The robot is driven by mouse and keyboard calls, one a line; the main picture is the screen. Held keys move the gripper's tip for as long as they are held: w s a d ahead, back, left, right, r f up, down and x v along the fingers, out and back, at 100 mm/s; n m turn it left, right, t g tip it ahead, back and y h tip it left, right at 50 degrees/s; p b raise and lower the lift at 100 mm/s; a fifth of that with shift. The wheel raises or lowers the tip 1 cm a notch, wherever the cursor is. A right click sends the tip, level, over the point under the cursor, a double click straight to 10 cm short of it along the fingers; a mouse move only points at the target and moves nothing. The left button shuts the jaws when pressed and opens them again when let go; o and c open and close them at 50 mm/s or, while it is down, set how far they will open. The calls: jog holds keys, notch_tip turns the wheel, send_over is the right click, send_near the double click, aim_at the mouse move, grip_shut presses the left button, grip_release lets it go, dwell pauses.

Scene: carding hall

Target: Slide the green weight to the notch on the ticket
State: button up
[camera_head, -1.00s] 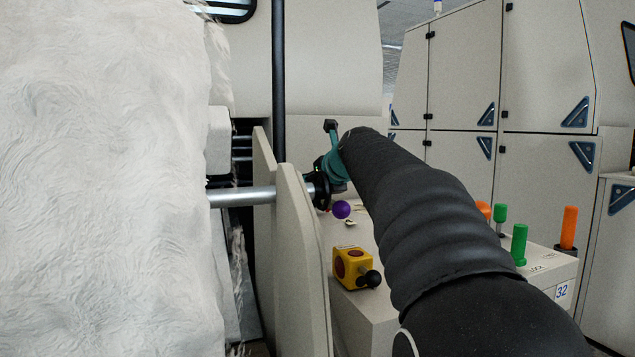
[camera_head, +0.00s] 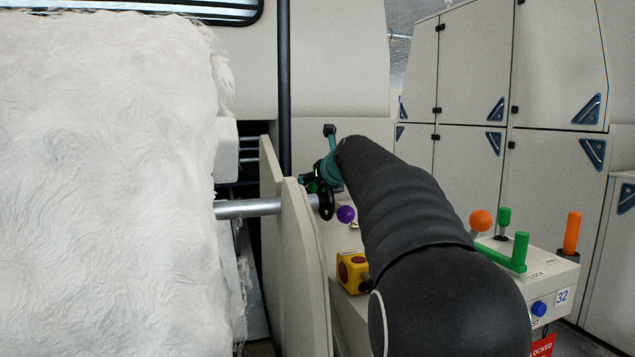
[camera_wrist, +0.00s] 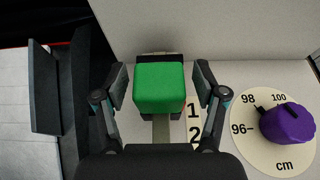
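The green weight (camera_wrist: 159,88) is a block in the middle of the wrist view, on a narrow grey bar (camera_wrist: 161,132) running toward me. My gripper (camera_wrist: 160,80) has one finger on each side of the weight. A thin gap shows on both sides, so it looks open around it.
A purple knob (camera_wrist: 287,124) on a round cm scale (camera_wrist: 252,152) stands right of the ticket. A pale panel (camera_head: 299,260) and a metal shaft (camera_head: 248,208) stand left of my arm. A yellow switch box (camera_head: 352,273) is below; a lever box (camera_head: 560,275) is right.

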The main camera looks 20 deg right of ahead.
jog(key=v, duration=1.2)
jog(key=shift+r, duration=0.1)
